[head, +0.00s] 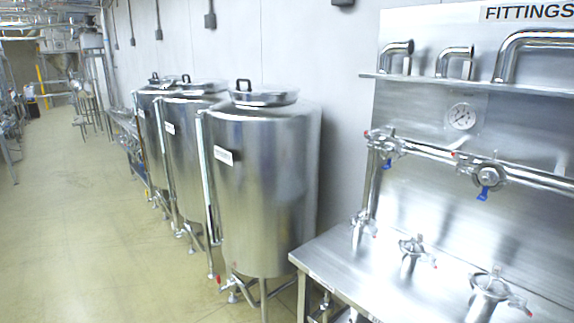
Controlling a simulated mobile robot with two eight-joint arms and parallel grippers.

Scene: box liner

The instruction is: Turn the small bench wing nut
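A steel bench (345,270) stands at the lower right. Small wing nuts with reddish tips stick out at the clamps' sides, such as on the middle clamp (433,263) and the front-right clamp (524,309). I cannot tell which one is the small bench wing nut. Neither of my grippers is in view.
A horizontal pipe (450,158) with clamps and blue handles (482,194) runs above the bench, below a gauge (461,116). Bent pipes (455,55) sit on a shelf under a FITTINGS sign (528,12). Steel tanks (265,180) stand left of the bench. The floor (80,230) at left is clear.

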